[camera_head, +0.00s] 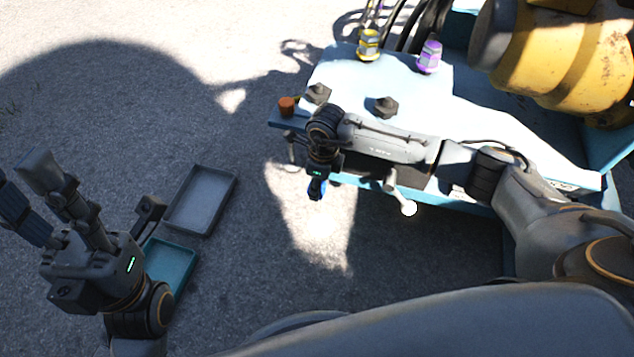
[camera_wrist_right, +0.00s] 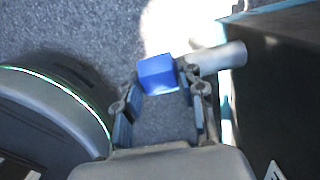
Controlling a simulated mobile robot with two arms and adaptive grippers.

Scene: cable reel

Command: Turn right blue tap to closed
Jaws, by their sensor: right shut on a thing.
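The right blue tap's handle (camera_wrist_right: 158,74) is a small blue block between the fingertips of my right gripper (camera_wrist_right: 160,90) in the right wrist view. The fingers close on its two sides. A pale pipe (camera_wrist_right: 218,60) runs right from beside the handle toward the dark side of the bench. In the head view my right gripper (camera_head: 317,186) points down at the bench's front edge, and only a bit of blue shows there; my wrist hides the rest. My left gripper (camera_head: 22,182) is at the far left, fingers apart and empty.
The pale blue bench (camera_head: 470,125) carries yellow (camera_head: 369,45) and purple (camera_head: 429,56) fittings, dark knobs (camera_head: 386,106) and an orange cap (camera_head: 287,106). A white-ended lever (camera_head: 408,207) juts from its front. A grey tray (camera_head: 201,199) and teal tray (camera_head: 170,264) lie on the ground.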

